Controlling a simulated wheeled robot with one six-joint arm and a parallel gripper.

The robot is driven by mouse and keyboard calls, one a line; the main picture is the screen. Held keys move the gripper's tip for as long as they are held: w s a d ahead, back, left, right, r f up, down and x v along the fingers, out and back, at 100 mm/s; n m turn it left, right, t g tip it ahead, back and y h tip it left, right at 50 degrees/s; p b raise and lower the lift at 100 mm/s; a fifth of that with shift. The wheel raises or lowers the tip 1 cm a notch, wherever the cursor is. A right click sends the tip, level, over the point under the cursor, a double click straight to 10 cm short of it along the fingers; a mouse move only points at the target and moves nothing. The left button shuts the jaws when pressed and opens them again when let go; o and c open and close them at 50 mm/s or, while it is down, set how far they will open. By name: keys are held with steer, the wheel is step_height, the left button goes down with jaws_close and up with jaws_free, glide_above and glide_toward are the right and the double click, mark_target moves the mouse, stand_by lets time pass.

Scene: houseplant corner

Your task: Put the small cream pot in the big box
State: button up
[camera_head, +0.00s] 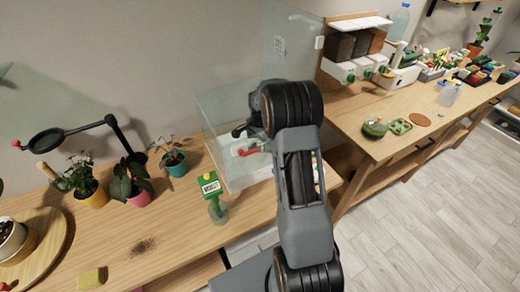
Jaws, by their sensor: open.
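A cream pot (9,240) with dark soil stands at the left edge, partly cut off by the frame. It may be the small cream pot, but I cannot be sure. A large clear-walled box (222,117) stands on the wooden bench behind my arm. It may be the big box. A red item (247,152) shows in or behind it, and my arm hides its right side. My gripper cannot be made out; my arm rises in the middle of the view and its far end is hidden.
A round wooden board (48,246) carries the cream pot. Potted plants in yellow (95,196), pink (139,197) and teal (175,165) pots line the bench back. Spilled soil (143,246) and a yellowish block (91,279) lie in front.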

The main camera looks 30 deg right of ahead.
step_height(320, 180, up, 7)
steer(key=shift+f+b, duration=0.15)
steer(key=shift+b, duration=0.2)
stand_by(0.4)
